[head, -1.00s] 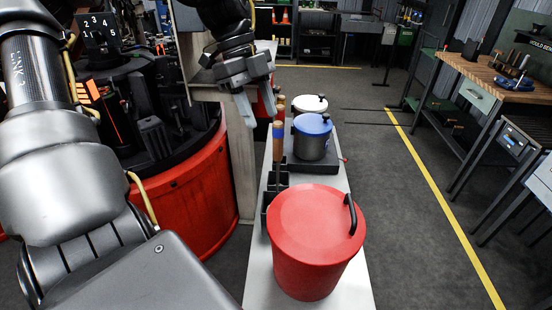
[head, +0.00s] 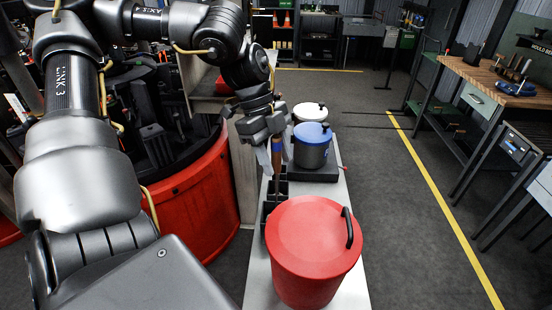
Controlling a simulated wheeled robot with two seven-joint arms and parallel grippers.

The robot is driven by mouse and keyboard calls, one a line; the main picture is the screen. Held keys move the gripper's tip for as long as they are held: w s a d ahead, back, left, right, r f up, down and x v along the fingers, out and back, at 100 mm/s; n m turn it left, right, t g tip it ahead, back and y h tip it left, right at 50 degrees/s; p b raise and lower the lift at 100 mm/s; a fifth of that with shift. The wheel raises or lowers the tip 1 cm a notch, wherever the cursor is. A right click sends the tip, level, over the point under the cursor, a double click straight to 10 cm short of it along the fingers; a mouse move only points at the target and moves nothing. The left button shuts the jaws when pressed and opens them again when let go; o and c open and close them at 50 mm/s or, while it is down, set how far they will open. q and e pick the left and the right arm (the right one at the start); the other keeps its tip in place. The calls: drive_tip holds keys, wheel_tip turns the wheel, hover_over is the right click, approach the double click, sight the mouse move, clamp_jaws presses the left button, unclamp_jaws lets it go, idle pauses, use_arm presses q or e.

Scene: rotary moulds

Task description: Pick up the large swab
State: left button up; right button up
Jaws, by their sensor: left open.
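A swab (head: 277,160) with a wooden handle and a blue band stands upright in a black holder (head: 268,209) on the narrow white bench. My left gripper (head: 274,158) is over the holder with its fingers pointing down. It is open, and its fingers appear on either side of the swab's handle; I cannot tell whether they touch it. The gripper body hides the handle's top and whatever stands behind it. The swab's head is hidden low in the holder. My right gripper is not in view.
A red lidded bucket (head: 312,245) stands on the bench in front of the holder. A blue-lidded pot (head: 312,147) and a white-lidded pot (head: 309,112) stand behind, to the right of the gripper. A red round machine base (head: 190,200) is to the left.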

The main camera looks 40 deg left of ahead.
use_arm(q)
clamp_jaws()
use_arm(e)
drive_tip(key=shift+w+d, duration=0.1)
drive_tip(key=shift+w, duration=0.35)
use_arm(q)
drive_tip(key=shift+w+r, duration=0.1)
